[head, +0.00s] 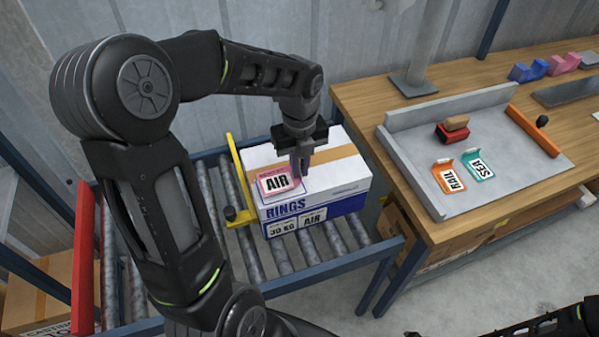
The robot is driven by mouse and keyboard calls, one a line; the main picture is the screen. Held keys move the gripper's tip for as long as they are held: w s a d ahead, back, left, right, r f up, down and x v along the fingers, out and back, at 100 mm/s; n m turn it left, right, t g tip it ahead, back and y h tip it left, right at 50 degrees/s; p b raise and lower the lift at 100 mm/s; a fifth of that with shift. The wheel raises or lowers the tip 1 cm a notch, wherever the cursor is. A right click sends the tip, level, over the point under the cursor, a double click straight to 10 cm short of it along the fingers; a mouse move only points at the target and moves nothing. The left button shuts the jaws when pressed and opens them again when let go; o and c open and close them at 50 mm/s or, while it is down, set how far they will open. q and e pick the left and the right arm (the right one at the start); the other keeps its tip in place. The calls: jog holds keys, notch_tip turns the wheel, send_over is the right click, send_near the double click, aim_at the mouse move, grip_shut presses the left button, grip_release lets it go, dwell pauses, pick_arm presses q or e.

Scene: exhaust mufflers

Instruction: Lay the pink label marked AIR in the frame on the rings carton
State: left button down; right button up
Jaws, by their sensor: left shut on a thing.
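The rings carton (338,190) is a white and blue box marked RINGS, 30 KG and AIR, with a brown tape strip on top. It stands on the roller conveyor. The pink label marked AIR (276,181) is at the left front of the carton's top, over the printed frame (290,207). My left gripper (299,170) points down over the carton top, shut on the label's right side. I cannot tell whether the label touches the carton. The fingertips partly hide that side. My right gripper is not clearly visible; only dark arm parts show at the bottom right.
A grey tray (462,198) on the wooden table holds an orange RAIL label (449,177), a teal SEA label (478,165) and a red stamp-like block (452,132). A yellow stop (239,180) stands left of the carton. A red rail (83,258) is farther left.

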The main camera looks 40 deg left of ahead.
pick_arm(q)
jog(key=shift+f, duration=1.35)
jog(key=shift+f, duration=0.2)
jog(key=c, duration=1.5)
grip_release()
jog(key=shift+r, duration=0.1)
jog(key=shift+r, duration=0.1)
notch_tip(320, 180, up, 12)
jog(key=shift+r+b, duration=0.1)
jog(key=shift+b, duration=0.2)
